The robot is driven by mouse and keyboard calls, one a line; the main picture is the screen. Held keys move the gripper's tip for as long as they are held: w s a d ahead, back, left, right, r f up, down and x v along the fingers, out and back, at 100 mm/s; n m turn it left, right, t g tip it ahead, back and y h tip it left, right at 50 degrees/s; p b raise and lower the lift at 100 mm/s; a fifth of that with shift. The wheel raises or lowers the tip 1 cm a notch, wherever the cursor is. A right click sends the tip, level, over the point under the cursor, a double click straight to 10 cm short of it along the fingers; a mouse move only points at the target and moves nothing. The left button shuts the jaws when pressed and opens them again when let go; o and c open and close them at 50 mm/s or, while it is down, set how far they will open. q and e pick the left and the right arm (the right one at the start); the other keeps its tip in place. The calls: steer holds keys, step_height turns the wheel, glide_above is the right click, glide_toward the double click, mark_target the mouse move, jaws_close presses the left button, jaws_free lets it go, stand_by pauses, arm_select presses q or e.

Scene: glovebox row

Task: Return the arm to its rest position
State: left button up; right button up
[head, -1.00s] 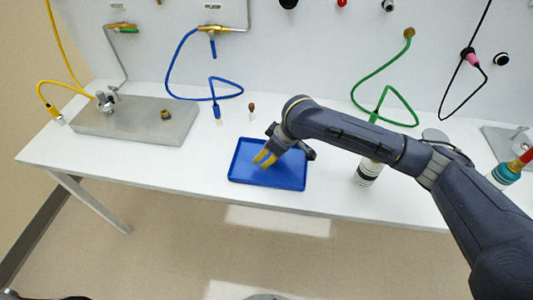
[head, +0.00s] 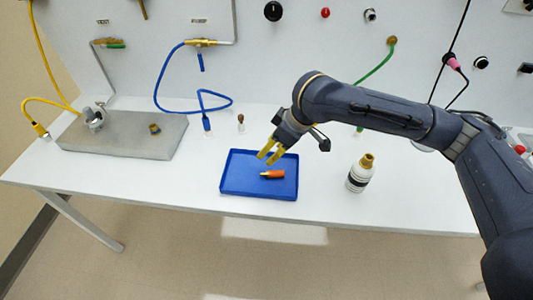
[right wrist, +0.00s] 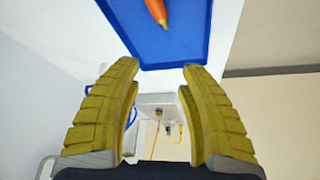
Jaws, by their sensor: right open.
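My right arm (head: 385,110) reaches in from the right. Its gripper (head: 270,155) has yellow fingers and hangs open and empty above the back part of the blue tray (head: 232,188). An orange piece (head: 274,174) lies in the tray, apart from the fingers. In the right wrist view the two fingers (right wrist: 160,90) stand wide apart with nothing between them. There the orange piece (right wrist: 157,10) and the tray (right wrist: 178,45) show beyond the fingertips at the top. My left gripper is not in view.
A white and black bottle with a brass top (head: 360,175) stands right of the tray. A grey block (head: 120,140) with fittings sits on the left of the white table (head: 170,180). Blue (head: 165,75) and green (head: 377,66) hoses hang from the back panel. The table's front edge is clear.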

steer(key=shift+s+d+r, duration=0.15)
steer(key=shift+d+r, duration=0.05)
steer(key=shift+r, duration=0.25)
